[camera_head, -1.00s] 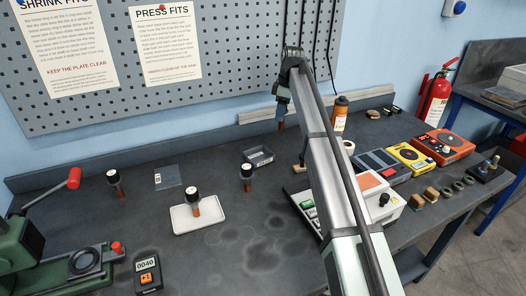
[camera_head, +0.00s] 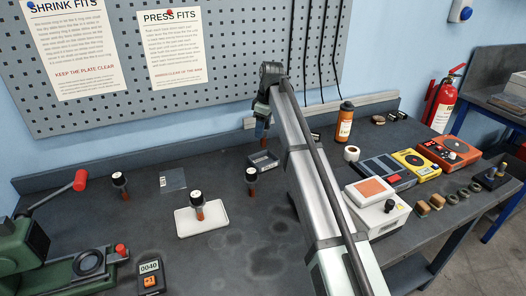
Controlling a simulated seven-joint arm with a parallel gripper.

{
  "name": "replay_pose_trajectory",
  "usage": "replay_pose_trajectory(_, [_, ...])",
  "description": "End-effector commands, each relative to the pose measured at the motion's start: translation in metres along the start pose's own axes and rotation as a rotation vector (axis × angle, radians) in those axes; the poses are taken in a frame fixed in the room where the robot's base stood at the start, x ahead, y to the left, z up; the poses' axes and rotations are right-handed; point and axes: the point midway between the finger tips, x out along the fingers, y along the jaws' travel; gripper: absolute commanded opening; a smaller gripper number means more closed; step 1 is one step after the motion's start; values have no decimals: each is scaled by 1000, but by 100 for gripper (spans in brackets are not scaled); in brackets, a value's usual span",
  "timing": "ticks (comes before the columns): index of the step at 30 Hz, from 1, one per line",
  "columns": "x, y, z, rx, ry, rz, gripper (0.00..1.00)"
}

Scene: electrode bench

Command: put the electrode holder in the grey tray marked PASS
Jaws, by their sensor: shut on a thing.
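My gripper (camera_head: 263,113) is at the far side of the bench and shut on an electrode holder (camera_head: 265,132), whose copper-brown lower end points down. It is above the bench, just behind and above a small dark grey tray (camera_head: 263,161) in this view. The tray looks empty; no PASS mark can be read on it. Similar holders with black bodies, pale caps and copper ends stand at the left (camera_head: 120,184), on a white tray (camera_head: 181,224), and in front of the grey tray (camera_head: 251,181).
A green press (camera_head: 45,255) with a red-knobbed lever stands at left, beside a counter (camera_head: 149,275). An orange bottle (camera_head: 344,125), a tape roll (camera_head: 351,153) and a white box (camera_head: 376,210) are right of my arm. The front middle is clear.

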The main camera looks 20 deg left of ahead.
Motion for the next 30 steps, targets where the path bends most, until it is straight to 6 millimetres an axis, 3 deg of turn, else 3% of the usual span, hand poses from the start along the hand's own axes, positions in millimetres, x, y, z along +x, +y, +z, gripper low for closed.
replay_pose_trajectory(6, [36,-1,6,0,-1,-1,11])
replay_pose_trajectory(19, [77,-1,12,-1,0,-1,10])
replay_pose_trajectory(30, [82,0,13,-2,0,0,10])
